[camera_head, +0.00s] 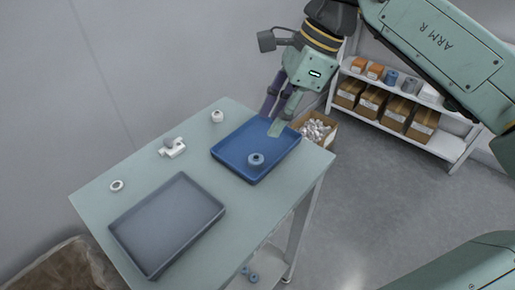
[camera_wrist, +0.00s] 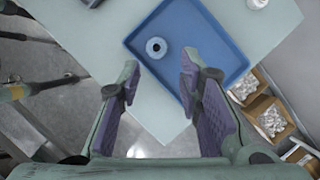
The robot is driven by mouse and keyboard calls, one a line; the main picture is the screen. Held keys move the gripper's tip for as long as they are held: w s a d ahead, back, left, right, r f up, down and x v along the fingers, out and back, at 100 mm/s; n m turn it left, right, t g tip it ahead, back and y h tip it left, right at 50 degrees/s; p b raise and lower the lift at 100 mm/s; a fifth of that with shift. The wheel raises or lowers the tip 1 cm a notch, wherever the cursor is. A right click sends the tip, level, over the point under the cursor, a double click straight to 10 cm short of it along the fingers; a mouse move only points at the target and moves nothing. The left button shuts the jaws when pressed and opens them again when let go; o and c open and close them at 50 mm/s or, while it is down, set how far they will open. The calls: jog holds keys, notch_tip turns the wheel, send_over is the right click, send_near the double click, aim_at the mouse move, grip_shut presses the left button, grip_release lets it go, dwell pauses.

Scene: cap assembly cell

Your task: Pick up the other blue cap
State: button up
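A round blue cap (camera_head: 256,159) with a hole in its middle lies in the blue tray (camera_head: 229,164) on the table. In the wrist view the cap (camera_wrist: 156,47) lies in the tray's left part, beyond the fingertips. My gripper (camera_head: 277,112) is above the tray's far side in the head view, apart from the cap. In the wrist view my gripper (camera_wrist: 158,78) has its two purple-padded fingers spread wide with nothing between them. More blue caps (camera_head: 249,274) lie low on a shelf under the table.
A grey tray (camera_head: 166,224) on the table looks empty. A white fixture (camera_head: 172,148), a white ring (camera_head: 116,186) and a white cap-like part (camera_head: 217,116) stand along the back. A shelf (camera_head: 447,146) with boxes and a carton of white parts (camera_head: 317,130) are beyond the table.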

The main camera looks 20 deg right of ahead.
aim_at(255, 157)
jog(key=x, duration=0.3)
jog(key=shift+s+a+f, duration=0.2)
jog(key=shift+s+f, duration=0.05)
jog(key=shift+f, duration=0.1)
jog(key=shift+p+x, duration=1.1)
jog(key=shift+x, duration=1.8)
jog(key=shift+d+f, duration=0.1)
jog(key=shift+d, duration=0.15)
jog(key=shift+c, duration=0.4)
jog(key=shift+c, duration=1)
